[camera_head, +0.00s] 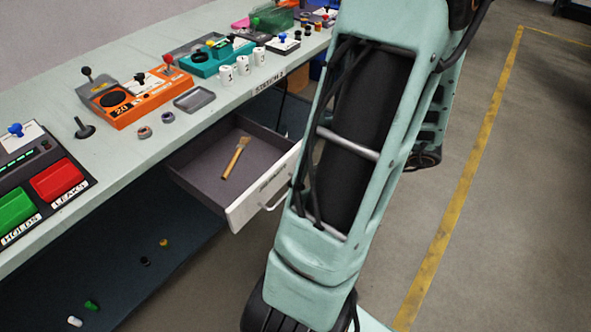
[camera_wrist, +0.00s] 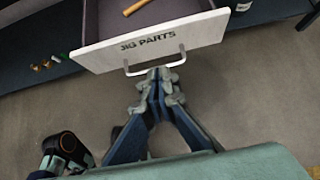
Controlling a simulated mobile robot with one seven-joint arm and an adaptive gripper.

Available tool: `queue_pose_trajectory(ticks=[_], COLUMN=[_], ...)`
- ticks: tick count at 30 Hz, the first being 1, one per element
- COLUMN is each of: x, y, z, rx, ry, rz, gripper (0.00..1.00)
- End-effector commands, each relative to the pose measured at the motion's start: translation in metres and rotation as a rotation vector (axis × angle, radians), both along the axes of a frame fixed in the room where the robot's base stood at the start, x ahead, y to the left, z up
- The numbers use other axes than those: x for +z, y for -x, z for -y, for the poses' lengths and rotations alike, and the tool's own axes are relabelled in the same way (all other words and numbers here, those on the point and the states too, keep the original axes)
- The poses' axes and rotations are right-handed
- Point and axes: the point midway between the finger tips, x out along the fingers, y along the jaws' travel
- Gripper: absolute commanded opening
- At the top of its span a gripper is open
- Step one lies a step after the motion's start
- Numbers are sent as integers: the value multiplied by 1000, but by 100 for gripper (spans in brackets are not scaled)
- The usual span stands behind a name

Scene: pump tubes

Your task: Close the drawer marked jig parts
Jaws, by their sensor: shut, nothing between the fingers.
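The jig parts drawer (camera_head: 205,164) is pulled open from under the bench in the head view. A wooden-handled tool (camera_head: 235,158) lies in it. In the wrist view its white front (camera_wrist: 195,35) reads "JIG PARTS" and carries a pale bar handle (camera_wrist: 158,67). My gripper (camera_wrist: 158,75) is shut, with its fingertips at the middle of the handle. I cannot tell whether they touch it. Nothing shows between the fingers. In the head view my arm hides the gripper and the right end of the drawer front.
The bench (camera_head: 130,160) carries an orange box (camera_head: 145,98), white numbered cups (camera_head: 243,68) and a small grey tray (camera_head: 194,99). Small coloured pieces lie on the dark surface below the bench (camera_head: 150,275). Open floor (camera_head: 480,200) lies to the right.

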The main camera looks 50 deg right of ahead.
Motion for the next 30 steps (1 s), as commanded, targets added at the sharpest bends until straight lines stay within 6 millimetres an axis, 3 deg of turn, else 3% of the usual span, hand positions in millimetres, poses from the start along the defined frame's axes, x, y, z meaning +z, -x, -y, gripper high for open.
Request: queue_pose_trajectory(ticks=[5,17,24,30], x=[-14,-74,-71,-70], y=[-12,-70,-102,-110], z=[-1,-6,-8,-8], rx=[-6,-1,-2,-4], ry=[-7,-4,-1,-1], rz=[1,1,1,0], gripper=[0,0,0,0])
